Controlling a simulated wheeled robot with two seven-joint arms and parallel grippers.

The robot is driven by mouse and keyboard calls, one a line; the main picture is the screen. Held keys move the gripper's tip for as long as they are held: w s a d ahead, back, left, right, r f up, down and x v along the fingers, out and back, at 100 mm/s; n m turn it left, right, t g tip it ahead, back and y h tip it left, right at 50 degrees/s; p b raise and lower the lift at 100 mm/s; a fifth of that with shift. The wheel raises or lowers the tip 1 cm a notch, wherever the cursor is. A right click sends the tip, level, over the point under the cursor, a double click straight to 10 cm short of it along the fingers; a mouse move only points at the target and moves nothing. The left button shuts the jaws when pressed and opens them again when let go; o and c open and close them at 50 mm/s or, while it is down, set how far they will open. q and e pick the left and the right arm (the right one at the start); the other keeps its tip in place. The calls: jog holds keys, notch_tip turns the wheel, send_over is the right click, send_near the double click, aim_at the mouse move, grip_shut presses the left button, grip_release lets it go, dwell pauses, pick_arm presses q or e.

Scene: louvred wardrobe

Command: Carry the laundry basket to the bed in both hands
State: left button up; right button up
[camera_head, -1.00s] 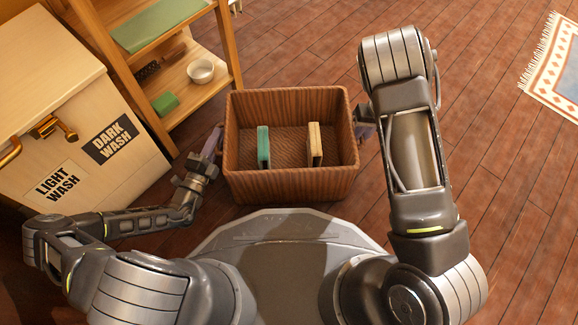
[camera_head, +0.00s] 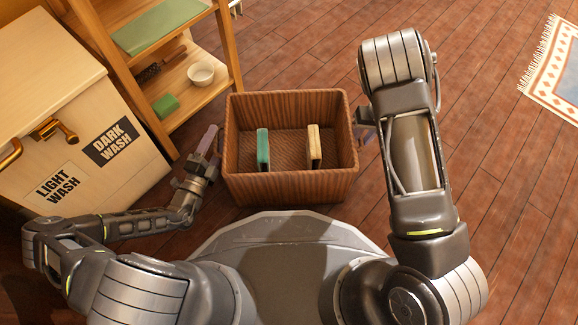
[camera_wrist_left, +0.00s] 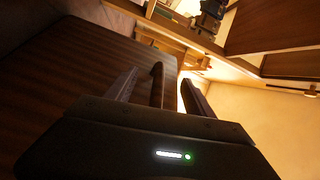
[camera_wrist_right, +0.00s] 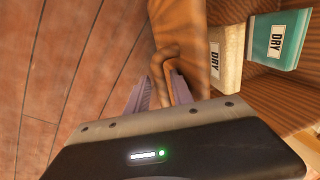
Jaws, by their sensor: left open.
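The brown ribbed laundry basket (camera_head: 290,186) stands on the floor in front of me. It holds a green block (camera_head: 263,149) and a cream block (camera_head: 313,147), marked DRY in the right wrist view (camera_wrist_right: 226,58). My left gripper (camera_head: 211,143) is open beside the basket's left side. In the left wrist view, a basket handle (camera_wrist_left: 157,84) shows between its spread fingers, with clearance. My right gripper (camera_wrist_right: 161,92) is at the basket's right side, its fingers closed around the looped handle (camera_wrist_right: 165,62). In the head view my right arm hides most of it.
A cream laundry cabinet (camera_head: 118,185) labelled LIGHT WASH and DARK WASH stands close at left. A wooden shelf (camera_head: 228,52) with a white bowl (camera_head: 201,75) is behind it, near the basket's back left. Bare wooden floor (camera_head: 490,170) lies right. A patterned rug (camera_head: 558,80) is at far right.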

pick_arm(q)
jog(key=shift+s+d+f, duration=0.15)
jog(key=shift+d+f, duration=0.05)
jog(key=shift+d, duration=0.05)
pick_arm(e)
jog(key=shift+a, duration=0.2)
pick_arm(q)
jog(key=shift+s+a, duration=0.15)
jog(key=shift+s, duration=0.25)
jog(key=v, duration=0.7)
jog(key=shift+a+r, duration=0.15)
jog(key=shift+a, duration=0.1)
pick_arm(e)
jog(key=shift+d, duration=0.1)
jog(key=o, duration=0.7)
jog(key=shift+o, duration=0.2)
jog(key=shift+r, duration=0.1)
notch_tip(320, 180, up, 12)
jog(key=d, duration=0.2)
jog(key=shift+d+f, duration=0.2)
